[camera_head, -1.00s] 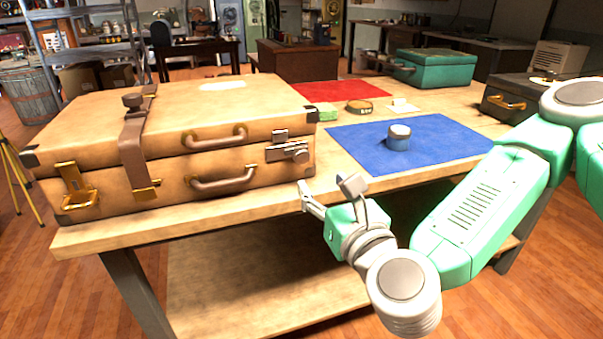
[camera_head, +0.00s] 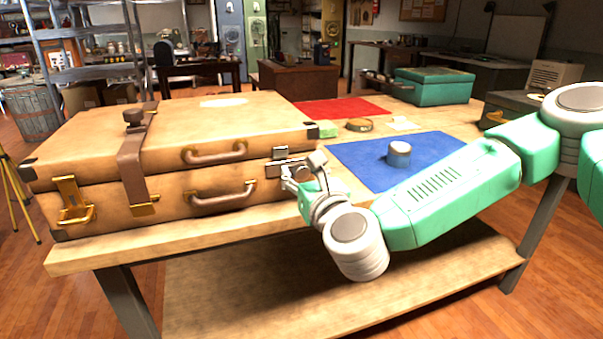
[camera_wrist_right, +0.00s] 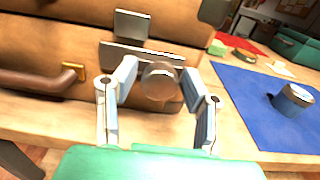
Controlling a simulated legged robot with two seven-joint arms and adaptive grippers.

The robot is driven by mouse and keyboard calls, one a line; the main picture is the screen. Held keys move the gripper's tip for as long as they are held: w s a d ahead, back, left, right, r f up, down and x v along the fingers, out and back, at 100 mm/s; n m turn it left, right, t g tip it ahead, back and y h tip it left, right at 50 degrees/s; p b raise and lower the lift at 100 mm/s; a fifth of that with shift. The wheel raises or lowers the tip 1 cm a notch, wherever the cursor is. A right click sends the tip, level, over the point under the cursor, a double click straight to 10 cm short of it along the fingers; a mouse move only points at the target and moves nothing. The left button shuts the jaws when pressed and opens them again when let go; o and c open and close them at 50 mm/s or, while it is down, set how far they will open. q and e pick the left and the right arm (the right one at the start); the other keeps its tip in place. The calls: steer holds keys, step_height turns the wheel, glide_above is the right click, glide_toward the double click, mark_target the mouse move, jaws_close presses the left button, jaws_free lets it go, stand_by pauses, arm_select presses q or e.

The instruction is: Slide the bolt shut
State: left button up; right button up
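The bolt (camera_wrist_right: 160,82) is a metal slide with a round knob on the right part of the tan suitcase's front. In the head view its plate (camera_head: 277,169) shows just left of my right gripper. My right gripper (camera_head: 299,172) is at the bolt. In the right wrist view its two fingers (camera_wrist_right: 160,95) stand apart, one on each side of the knob, with visible space beside it. I cannot tell whether either finger touches the knob. The suitcase (camera_head: 90,190) lies closed on the workbench. My left gripper is not in view.
A blue mat (camera_head: 365,160) with a small round tin (camera_head: 399,155) lies right of the suitcase. A red mat (camera_head: 340,108), a green block (camera_head: 327,129) and a teal case (camera_head: 435,87) are farther back. The workbench's front edge (camera_head: 180,250) runs below the suitcase.

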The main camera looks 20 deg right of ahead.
mark_target(278, 169)
jaws_close()
steer(key=shift+s+a, duration=0.1)
steer(key=shift+a, duration=1.7)
steer(key=o, duration=0.5)
jaws_free()
steer(key=shift+a, duration=0.1)
steer(key=s, duration=1.2)
steer(key=shift+d, duration=0.3)
steer(key=shift+w+f, duration=0.1)
steer(key=shift+f, duration=0.05)
